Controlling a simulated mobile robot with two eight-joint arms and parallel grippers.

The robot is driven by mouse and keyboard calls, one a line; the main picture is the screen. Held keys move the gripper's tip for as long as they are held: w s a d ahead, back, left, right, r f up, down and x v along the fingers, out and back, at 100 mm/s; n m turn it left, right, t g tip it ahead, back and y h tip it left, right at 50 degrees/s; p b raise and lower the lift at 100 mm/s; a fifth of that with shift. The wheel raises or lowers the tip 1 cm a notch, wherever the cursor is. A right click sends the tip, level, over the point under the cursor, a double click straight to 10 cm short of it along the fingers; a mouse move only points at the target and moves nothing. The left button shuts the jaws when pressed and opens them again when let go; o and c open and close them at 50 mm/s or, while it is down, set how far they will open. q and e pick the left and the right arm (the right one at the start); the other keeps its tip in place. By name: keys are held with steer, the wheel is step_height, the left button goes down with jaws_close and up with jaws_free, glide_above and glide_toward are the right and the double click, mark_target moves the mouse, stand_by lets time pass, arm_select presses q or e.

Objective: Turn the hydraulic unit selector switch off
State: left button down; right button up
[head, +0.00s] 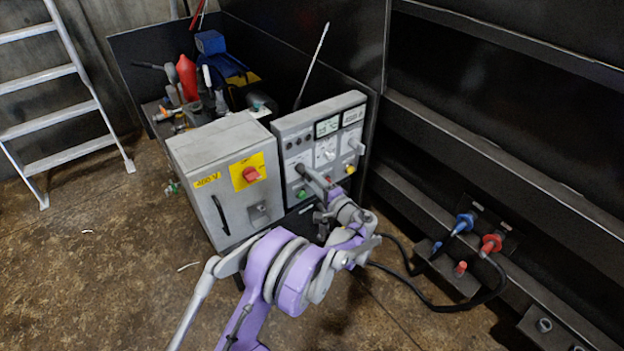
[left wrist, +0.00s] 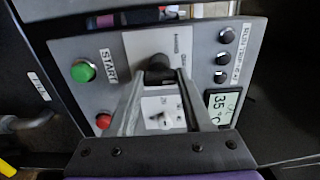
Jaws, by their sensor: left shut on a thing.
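The grey control panel (head: 297,128) stands beside a grey cabinet in the head view. My left gripper (head: 304,172) reaches its face from the front. In the left wrist view, the left gripper (left wrist: 158,78) is shut on a black selector switch knob (left wrist: 158,66), with a finger on either side. The small print by the knob is unreadable, and its exact setting cannot be told. A white plate with a small switch (left wrist: 160,118) shows between the fingers. My right gripper is not in view.
A green START button (left wrist: 83,70) and red button (left wrist: 103,121) sit near the left finger in the wrist view. A display (left wrist: 223,104) is at right. The cabinet (head: 205,155) has a red switch (head: 251,174). Hoses with blue (head: 464,222) and red (head: 491,243) couplings lie right.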

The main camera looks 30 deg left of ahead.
arm_select(q)
steer(key=shift+c, duration=1.6)
jaws_free()
steer(key=p+v, duration=0.1)
steer(key=v, duration=1)
steer(key=shift+a, duration=0.1)
